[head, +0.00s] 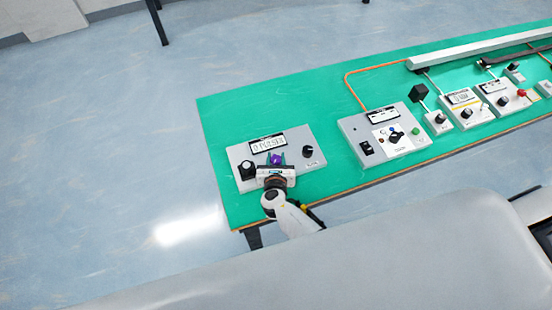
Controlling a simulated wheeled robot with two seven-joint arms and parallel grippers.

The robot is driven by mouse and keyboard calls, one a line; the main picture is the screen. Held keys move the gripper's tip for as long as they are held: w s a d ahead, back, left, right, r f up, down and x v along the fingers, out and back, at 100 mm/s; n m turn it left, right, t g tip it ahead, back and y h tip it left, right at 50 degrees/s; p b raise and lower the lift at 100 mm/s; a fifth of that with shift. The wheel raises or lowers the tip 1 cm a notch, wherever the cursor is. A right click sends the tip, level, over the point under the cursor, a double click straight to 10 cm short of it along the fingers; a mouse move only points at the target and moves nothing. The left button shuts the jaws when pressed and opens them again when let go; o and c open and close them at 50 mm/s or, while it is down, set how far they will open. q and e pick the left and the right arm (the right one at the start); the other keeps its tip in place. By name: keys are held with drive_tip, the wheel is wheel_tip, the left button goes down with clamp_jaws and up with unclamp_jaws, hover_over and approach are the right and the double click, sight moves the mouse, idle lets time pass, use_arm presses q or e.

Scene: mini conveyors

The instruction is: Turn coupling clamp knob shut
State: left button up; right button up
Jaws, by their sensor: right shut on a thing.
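A grey control box (236,156) with a display (268,144) stands at the left end of the green table. My right gripper (276,161) reaches over the box's front edge and is shut on a purple knob (275,159) in the middle of the box. The gripper body hides the knob's lower part and the panel below it. I see no label that tells whether this is the coupling clamp knob, and its turn angle cannot be read. My left gripper is not in view.
A black knob (247,169) and another black knob (308,151) flank my right gripper on the same box. A second grey box (352,128) and several smaller units stand to the right. The green table top (225,110) is clear behind the left box.

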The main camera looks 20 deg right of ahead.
drive_tip(key=o, duration=1)
drive_tip(key=shift+c, duration=0.2)
drive_tip(key=v, duration=1.2)
drive_tip(key=shift+p, duration=0.3)
